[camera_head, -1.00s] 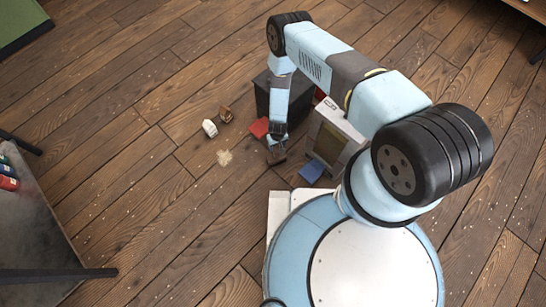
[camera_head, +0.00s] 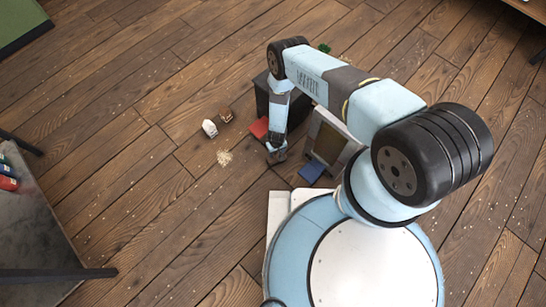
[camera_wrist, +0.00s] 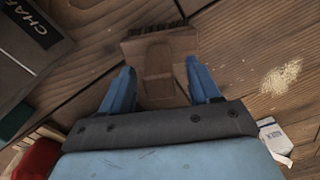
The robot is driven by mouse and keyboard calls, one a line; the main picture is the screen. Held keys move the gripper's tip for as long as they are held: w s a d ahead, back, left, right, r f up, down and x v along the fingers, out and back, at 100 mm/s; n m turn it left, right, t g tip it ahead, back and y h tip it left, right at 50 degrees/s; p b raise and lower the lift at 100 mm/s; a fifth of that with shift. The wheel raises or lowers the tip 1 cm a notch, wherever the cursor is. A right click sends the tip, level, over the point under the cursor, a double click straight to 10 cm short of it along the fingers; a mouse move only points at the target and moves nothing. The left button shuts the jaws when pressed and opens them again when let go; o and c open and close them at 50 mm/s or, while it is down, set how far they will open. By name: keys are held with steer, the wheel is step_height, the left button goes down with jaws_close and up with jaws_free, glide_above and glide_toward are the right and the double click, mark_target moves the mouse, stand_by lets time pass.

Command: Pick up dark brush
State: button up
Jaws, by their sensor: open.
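A brown brush (camera_wrist: 158,52) with a dark bristle strip along its far edge lies on the wooden floor in the wrist view. Its handle points back towards me and shows between my two blue fingers. My gripper (camera_wrist: 160,68) is open, one finger on each side of the handle, with gaps to both. I cannot tell how far the fingertips are above the floor. In the head view my gripper (camera_head: 276,152) is low beside the grey framed box, and it hides most of the brush there.
In the head view there are a red item (camera_head: 259,128), a blue item (camera_head: 311,171), a dark box (camera_head: 261,94), a white carton (camera_head: 209,128) and pale crumbs (camera_head: 224,158). Floor to the left is mostly clear.

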steer(key=shift+c, duration=0.3)
jaws_close()
stand_by(0.5)
steer(key=shift+r, duration=0.6)
steer(key=s+d+r, duration=0.6)
steer(key=s+r, duration=0.5)
steer(key=s, duration=0.1)
steer(key=shift+s+r, duration=0.3)
steer(key=shift+r, duration=0.1)
steer(key=shift+d, duration=0.1)
